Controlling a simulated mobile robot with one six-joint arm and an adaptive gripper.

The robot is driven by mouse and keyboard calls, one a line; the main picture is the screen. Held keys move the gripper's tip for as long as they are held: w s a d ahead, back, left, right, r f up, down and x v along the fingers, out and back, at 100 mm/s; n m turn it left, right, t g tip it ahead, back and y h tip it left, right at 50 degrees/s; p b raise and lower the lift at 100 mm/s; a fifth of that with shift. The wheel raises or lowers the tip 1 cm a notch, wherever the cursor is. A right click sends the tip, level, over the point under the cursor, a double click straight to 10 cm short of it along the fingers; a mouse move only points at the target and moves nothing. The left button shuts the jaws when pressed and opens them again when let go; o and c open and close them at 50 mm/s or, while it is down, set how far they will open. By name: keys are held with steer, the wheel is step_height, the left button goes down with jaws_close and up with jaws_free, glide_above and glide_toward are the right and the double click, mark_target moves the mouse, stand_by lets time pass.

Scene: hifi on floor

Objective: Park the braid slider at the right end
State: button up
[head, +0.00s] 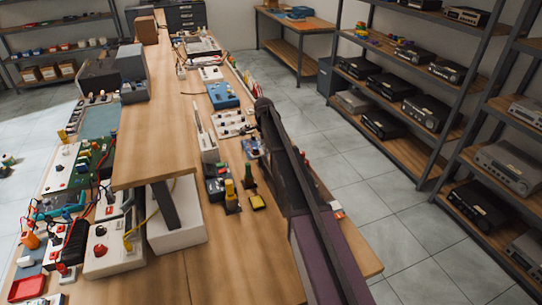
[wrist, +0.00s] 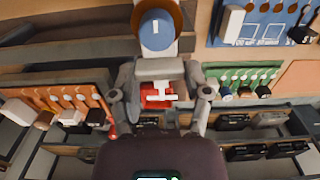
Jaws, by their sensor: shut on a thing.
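My gripper (wrist: 160,72) is at the middle of the wrist view. Its two grey fingers come together on a small piece mostly hidden between them. I take this to be the braid slider, but its shape and track are hidden. A round blue cap (wrist: 156,30) with a white mark shows just past the fingertips; I cannot tell if it belongs to the held piece. A red and white part (wrist: 158,95) shows between the finger links. In the head view my arm reaches along the bench's right side, and the fingertips cannot be made out there.
The wrist view shows an orange panel (wrist: 60,92) at left, a green one (wrist: 240,75) at right and a blue lettered one (wrist: 262,22) above, each with several capped stalks. In the head view, the long bench (head: 240,265) is crowded with devices; shelves (head: 460,85) stand at right.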

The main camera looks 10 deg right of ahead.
steer(key=shift+w+a, duration=0.2)
steer(key=shift+w, duration=0.7)
steer(key=o, duration=1.3)
steer(key=shift+w, duration=0.1)
steer(key=shift+o, duration=0.2)
steer(key=shift+r, duration=0.1)
